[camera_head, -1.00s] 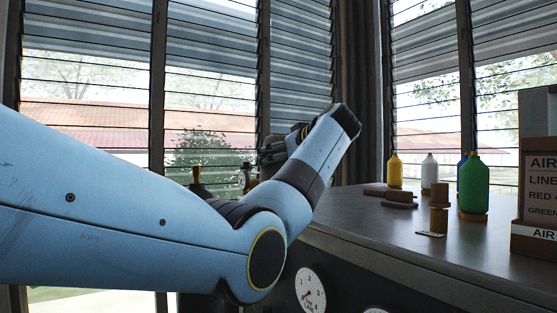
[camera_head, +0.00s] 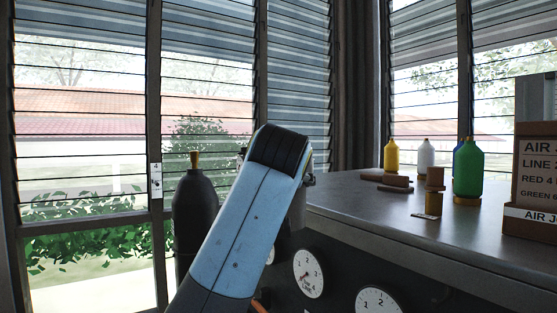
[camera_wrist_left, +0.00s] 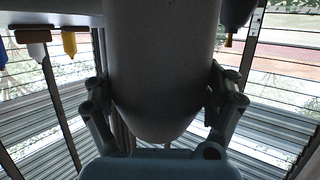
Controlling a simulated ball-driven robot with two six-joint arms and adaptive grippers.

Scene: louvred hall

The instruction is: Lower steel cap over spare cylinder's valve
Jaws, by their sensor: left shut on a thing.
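The spare cylinder (camera_head: 195,215) is a dark upright bottle with a brass valve (camera_head: 195,160) on top, left of my left arm in the head view. In the left wrist view, which looks upside down, a dark cylinder (camera_wrist_left: 237,12) with a brass tip shows at the top right. The steel cap (camera_wrist_left: 163,60) is a large grey domed body filling the middle of that view. My left gripper (camera_wrist_left: 165,88) is shut on it, one finger on each side. In the head view my arm hides most of this gripper. The cap appears apart from the valve. My right gripper is not in view.
A grey bench (camera_head: 385,205) stands at the right with a green bottle (camera_head: 468,168), a yellow bottle (camera_head: 391,155), a white bottle (camera_head: 426,154), brown blocks and a sign box (camera_head: 537,175). Round gauges (camera_head: 308,273) line its front. Louvred windows stand behind the cylinder.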

